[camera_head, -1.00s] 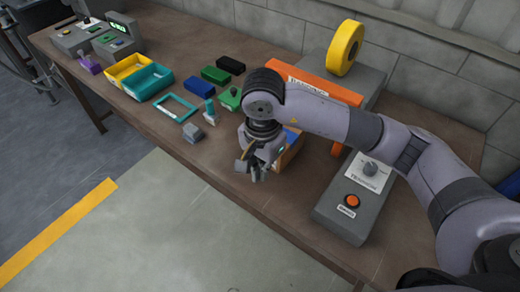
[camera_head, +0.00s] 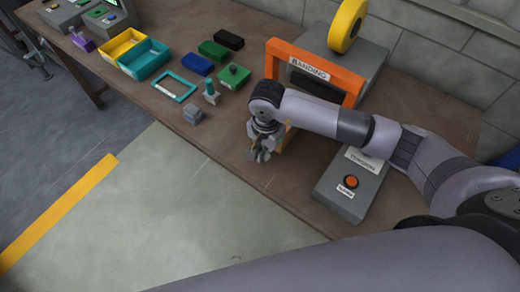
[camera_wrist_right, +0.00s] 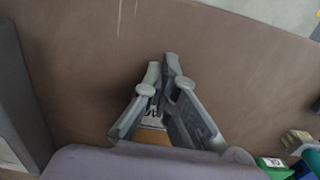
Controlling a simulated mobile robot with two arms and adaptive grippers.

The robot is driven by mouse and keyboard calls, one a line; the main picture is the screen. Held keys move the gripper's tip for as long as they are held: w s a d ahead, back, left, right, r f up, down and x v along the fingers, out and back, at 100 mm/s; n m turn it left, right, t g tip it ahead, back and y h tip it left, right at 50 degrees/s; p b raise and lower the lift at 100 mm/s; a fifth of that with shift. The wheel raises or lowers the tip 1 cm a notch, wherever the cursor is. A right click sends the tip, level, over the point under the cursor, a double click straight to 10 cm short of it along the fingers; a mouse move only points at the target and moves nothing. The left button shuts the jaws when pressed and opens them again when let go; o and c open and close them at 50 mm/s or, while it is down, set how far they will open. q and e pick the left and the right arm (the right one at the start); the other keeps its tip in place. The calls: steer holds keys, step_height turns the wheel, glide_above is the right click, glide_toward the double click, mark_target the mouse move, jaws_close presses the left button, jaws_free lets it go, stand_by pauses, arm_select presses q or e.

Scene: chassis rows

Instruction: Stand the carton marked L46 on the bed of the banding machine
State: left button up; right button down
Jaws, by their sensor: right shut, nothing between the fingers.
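The banding machine's orange arch (camera_head: 357,82) with its BANDING label stands at the back right of the bench. Its bed under the arch is largely hidden by my right arm. My right gripper (camera_head: 262,155) is shut and empty above the bench's front part, its fingertips together in the right wrist view (camera_wrist_right: 169,60). A tan carton (camera_head: 284,143) shows just behind and right of the gripper, mostly hidden by it. A tan patch with a white label also shows below the fingers in the right wrist view (camera_wrist_right: 152,136); I cannot read its mark. My left gripper is out of view.
A grey control box (camera_head: 345,200) with an orange button stands right of the gripper. A yellow tape roll (camera_head: 347,24) is behind the arch. The front middle bench is clear.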

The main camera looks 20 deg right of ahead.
steer(key=shift+w+d, duration=0.25)
steer(key=shift+d, duration=0.25)
steer(key=shift+w, duration=0.15)
steer(key=shift+w+d+f, duration=0.1)
steer(key=shift+d, duration=0.05)
steer(key=w+d+b, duration=0.4)
steer(key=d+b, duration=0.1)
steer(key=w+d+b, duration=0.2)
steer(key=d, duration=0.1)
steer(key=shift+f+b, duration=0.2)
steer(key=shift+b, duration=0.2)
steer(key=shift+w+d+r, duration=0.25)
steer(key=shift+w+d, duration=0.05)
steer(key=shift+d, duration=0.05)
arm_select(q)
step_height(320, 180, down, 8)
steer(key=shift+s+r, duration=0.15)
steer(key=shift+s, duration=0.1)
arm_select(e)
steer(key=shift+r, duration=0.1)
